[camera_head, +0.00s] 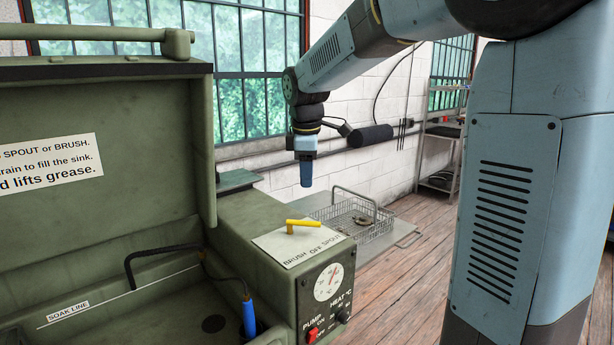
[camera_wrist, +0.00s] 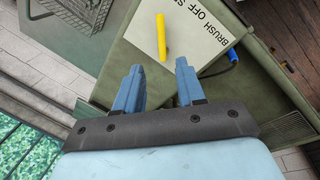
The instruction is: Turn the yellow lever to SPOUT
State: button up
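The yellow lever (camera_head: 304,224) sits on a pale plate (camera_head: 274,245) on top of the green washer's control box. The plate is lettered BRUSH, OFF, SPOUT along its front edge. The lever's free end points to the right in the head view, and its pivot is near the OFF word. In the wrist view the lever (camera_wrist: 161,37) stands ahead of my gripper (camera_wrist: 158,80), apart from it. My gripper is open, with a gap between its two blue fingers and nothing in it. In the head view my gripper (camera_head: 306,176) hangs pointing down, above and behind the lever.
The washer's raised lid (camera_head: 110,190) stands at the left. A blue brush (camera_head: 249,318) on a hose is in the sink. The box front has a dial (camera_head: 328,282), a red pump switch (camera_head: 312,334) and a heat knob (camera_head: 344,316). A wire basket (camera_head: 366,225) lies behind the box.

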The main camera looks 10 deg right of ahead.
jog(key=shift+s+a+m, duration=0.1)
jog(key=shift+s+m, duration=0.05)
jog(key=shift+m, duration=0.25)
jog(key=shift+c, duration=1.4)
jog(key=shift+s+a+f+m, duration=0.15)
jog(key=shift+s+m, duration=0.1)
jog(key=shift+m, duration=0.45)
jog(key=shift+c, duration=0.9)
jog(key=m, duration=0.1)
jog(key=s+m, duration=0.1)
jog(key=shift+a+f+m, duration=0.15)
jog(key=shift+a+m, duration=0.05)
jog(key=shift+m, duration=0.2)
grip_shut()
jog(key=s+a+f+m+t, duration=0.15)
jog(key=s+m, duration=0.35)
jog(key=m, duration=0.9)
jog(key=shift+g+h, duration=0.25)
jog(key=shift+h, duration=0.05)
jog(key=x, duration=1)
jog(key=shift+w, duration=0.1)
jog(key=w, duration=0.2)
jog(key=d, duration=0.1)
jog(key=shift+w+f, duration=0.4)
jog(key=shift+w+d+f, duration=0.1)
jog(key=shift+w+d, duration=0.1)
jog(key=shift+w, duration=0.35)
